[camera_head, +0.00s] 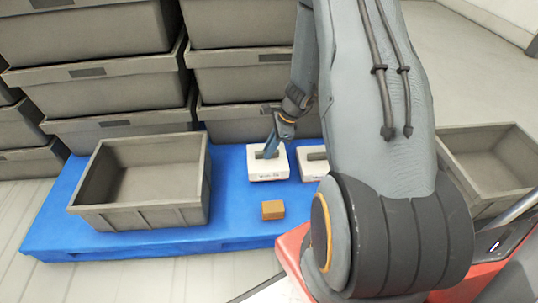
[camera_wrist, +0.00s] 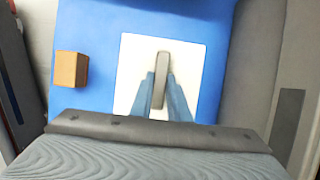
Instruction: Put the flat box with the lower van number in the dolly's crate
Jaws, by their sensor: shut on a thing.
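A white flat box (camera_head: 268,174) with a grey handle lies on the blue platform; it also shows in the wrist view (camera_wrist: 135,60). My gripper (camera_head: 270,152) reaches down to it, and its fingers are closed on the handle (camera_wrist: 161,68), one on each side. A second white flat box (camera_head: 312,173) lies just to the right, partly hidden by my arm. The print on their front sides is too small to read. An open empty grey crate (camera_head: 478,160) stands at the right, partly behind my arm. Whether a dolly carries it, I cannot tell.
Another open empty grey crate (camera_head: 143,213) stands on the left of the blue platform (camera_head: 232,205). A small brown box (camera_head: 272,210) lies near the front edge and in the wrist view (camera_wrist: 70,69). Stacked grey crates (camera_head: 110,80) rise behind.

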